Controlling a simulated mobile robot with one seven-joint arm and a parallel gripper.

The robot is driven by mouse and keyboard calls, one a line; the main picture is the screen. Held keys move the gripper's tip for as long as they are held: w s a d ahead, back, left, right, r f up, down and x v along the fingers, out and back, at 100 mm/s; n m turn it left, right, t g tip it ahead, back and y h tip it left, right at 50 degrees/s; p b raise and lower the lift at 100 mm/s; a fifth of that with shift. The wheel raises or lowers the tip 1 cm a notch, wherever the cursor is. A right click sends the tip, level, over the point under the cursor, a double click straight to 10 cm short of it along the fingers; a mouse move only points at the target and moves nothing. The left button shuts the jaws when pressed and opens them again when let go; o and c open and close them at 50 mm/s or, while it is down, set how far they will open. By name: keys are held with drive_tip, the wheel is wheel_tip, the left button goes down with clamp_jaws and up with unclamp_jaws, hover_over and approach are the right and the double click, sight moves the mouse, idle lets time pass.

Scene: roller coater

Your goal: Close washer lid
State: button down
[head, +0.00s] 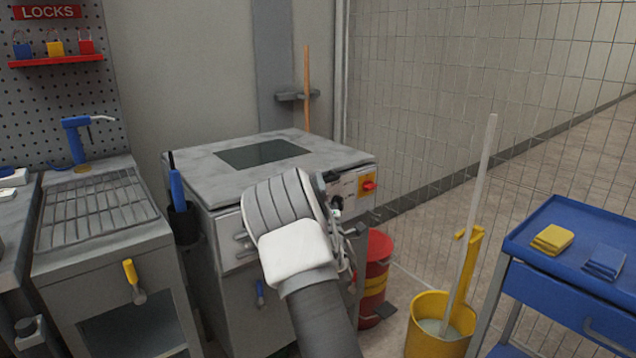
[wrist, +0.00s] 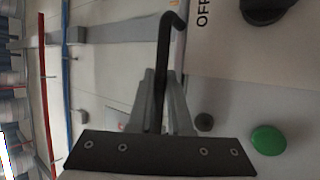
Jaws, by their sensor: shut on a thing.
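The washer (head: 235,285) is a grey cabinet in the middle of the head view. Its lid (head: 320,157) is a light grey top with a dark window, and it looks flat on the cabinet. My arm covers much of the washer's front. My gripper (wrist: 163,80) is at the front, near the control panel; in the head view it is mostly hidden behind my wrist. In the wrist view its fingers are shut on a thin black bent rod (wrist: 165,45), whose hooked end sticks out beyond the fingertips. What the rod belongs to cannot be seen.
A red switch (head: 368,185) sits on the washer's right front corner. A green button (wrist: 268,140) shows in the wrist view. A red bin (head: 378,250), a yellow mop bucket (head: 430,345) and a blue cart (head: 570,290) stand right. A sink unit (head: 150,270) stands left.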

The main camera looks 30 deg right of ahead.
drive_tip(key=shift+a+f, duration=0.15)
drive_tip(key=shift+f, duration=0.45)
drive_tip(key=c, duration=0.8)
unclamp_jaws()
drive_tip(key=shift+c, duration=0.2)
